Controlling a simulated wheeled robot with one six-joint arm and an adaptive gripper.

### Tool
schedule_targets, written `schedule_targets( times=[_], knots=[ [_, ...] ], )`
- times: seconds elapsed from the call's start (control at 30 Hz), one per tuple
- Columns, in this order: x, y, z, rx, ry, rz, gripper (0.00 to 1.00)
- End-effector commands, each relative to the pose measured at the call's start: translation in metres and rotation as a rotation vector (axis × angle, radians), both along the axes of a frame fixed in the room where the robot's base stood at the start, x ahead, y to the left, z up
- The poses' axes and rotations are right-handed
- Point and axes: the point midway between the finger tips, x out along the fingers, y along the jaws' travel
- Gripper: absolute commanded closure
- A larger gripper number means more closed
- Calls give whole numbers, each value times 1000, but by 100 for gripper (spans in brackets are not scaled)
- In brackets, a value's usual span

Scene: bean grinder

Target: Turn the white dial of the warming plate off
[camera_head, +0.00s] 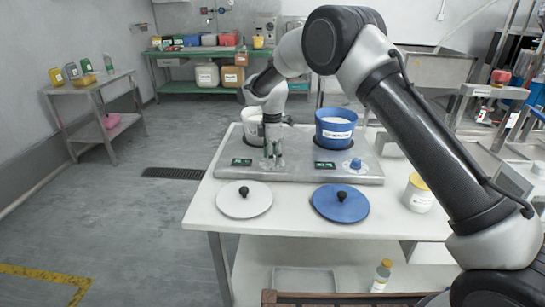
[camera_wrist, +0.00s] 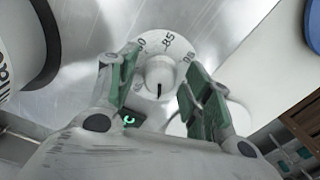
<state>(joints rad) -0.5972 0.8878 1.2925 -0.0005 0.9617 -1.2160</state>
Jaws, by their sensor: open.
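The warming plate (camera_head: 300,172) is a metal slab on the white table, with a white pot (camera_head: 252,122) and a blue pot (camera_head: 336,128) on it. In the wrist view the white dial (camera_wrist: 160,42) shows a numbered scale and a round white knob (camera_wrist: 160,76) with a black mark pointing down in the picture. My gripper (camera_head: 272,160) is over the plate's front, hiding the white dial in the head view. In the wrist view its green-padded fingers are open, one on each side of the knob. Contact cannot be told.
A blue dial (camera_head: 356,166) is to the right on the plate. A white lid (camera_head: 244,203) and a blue lid (camera_head: 341,207) lie in front of it. A yellow-topped container (camera_head: 418,194) stands at the right. A green-lit display (camera_wrist: 128,119) is beside the white dial.

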Motion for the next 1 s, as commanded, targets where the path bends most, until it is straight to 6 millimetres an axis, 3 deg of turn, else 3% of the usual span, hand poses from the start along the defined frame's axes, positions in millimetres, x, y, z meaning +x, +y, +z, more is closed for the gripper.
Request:
schedule_targets(
  times=[0.17, 0.6, 0.77, 1.0],
  knots=[
    [0, 1, 15, 1, -2, 0, 50],
    [1, 0, 104, 0, -1, 0, 50],
    [0, 0, 118, 0, -1, 0, 50],
    [0, 0, 120, 0, 0, 0, 50]
  ],
)
